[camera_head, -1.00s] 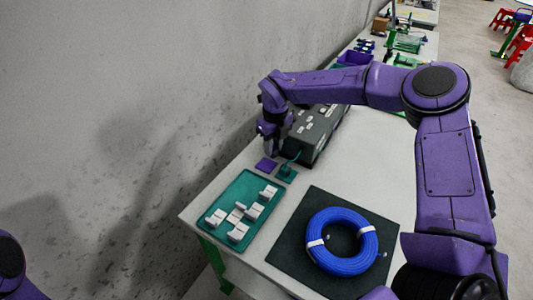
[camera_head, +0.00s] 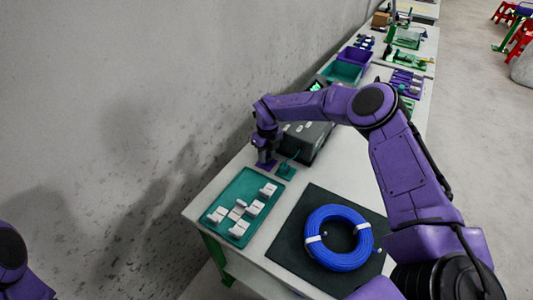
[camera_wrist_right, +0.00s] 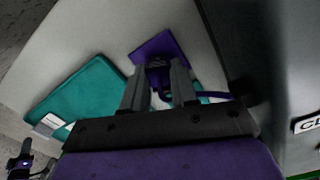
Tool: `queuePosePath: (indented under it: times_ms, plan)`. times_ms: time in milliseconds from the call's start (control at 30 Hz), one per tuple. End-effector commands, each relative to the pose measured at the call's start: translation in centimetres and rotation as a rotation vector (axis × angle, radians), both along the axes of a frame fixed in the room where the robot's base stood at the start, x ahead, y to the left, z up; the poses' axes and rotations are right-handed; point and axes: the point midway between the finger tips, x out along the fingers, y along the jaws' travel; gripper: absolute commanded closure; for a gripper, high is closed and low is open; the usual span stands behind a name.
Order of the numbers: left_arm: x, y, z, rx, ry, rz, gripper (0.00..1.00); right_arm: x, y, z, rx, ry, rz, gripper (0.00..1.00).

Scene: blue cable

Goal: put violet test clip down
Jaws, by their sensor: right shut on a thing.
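My right gripper (camera_head: 266,160) is at the violet pad (camera_head: 262,165), beside the dark box. It is shut on the violet test clip (camera_wrist_right: 158,72), seen between the fingers in the right wrist view, where the gripper (camera_wrist_right: 158,85) also shows. The clip is at the near edge of the violet pad (camera_wrist_right: 158,42); I cannot tell whether it touches. A violet-blue lead (camera_wrist_right: 208,95) runs right from the clip. A teal clip (camera_head: 287,166) sits on a teal pad (camera_head: 285,173) just right. My left gripper is out of view.
A dark box (camera_head: 307,140) with labels stands behind the pads. A teal tray (camera_head: 245,185) with several white pieces lies in front. A blue cable coil (camera_head: 325,252) lies on a dark mat (camera_head: 285,245). The wall is close on the left.

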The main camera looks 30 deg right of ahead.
Motion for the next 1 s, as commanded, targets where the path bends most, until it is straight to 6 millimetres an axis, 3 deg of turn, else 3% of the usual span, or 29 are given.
queuePosePath:
  times_ms: [67,100,167,433,567,1000]
  plan:
    - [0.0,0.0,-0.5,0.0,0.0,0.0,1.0,0.0,0.0,-0.5,0.0,0.0,-0.001,0.99]
    - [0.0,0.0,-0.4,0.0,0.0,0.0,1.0,0.0,0.0,-0.3,0.0,0.0,-0.001,0.66]
    - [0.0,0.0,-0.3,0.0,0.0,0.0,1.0,0.0,0.0,-0.3,0.0,0.0,-0.001,0.47]
    - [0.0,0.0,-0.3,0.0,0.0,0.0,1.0,0.0,0.0,-0.2,0.0,0.001,0.0,0.47]
    - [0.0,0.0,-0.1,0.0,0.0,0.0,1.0,0.1,0.0,0.8,0.001,-0.003,-0.001,0.47]
    - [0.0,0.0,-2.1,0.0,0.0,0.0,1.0,-0.2,-0.2,10.8,0.001,-0.001,0.0,0.47]
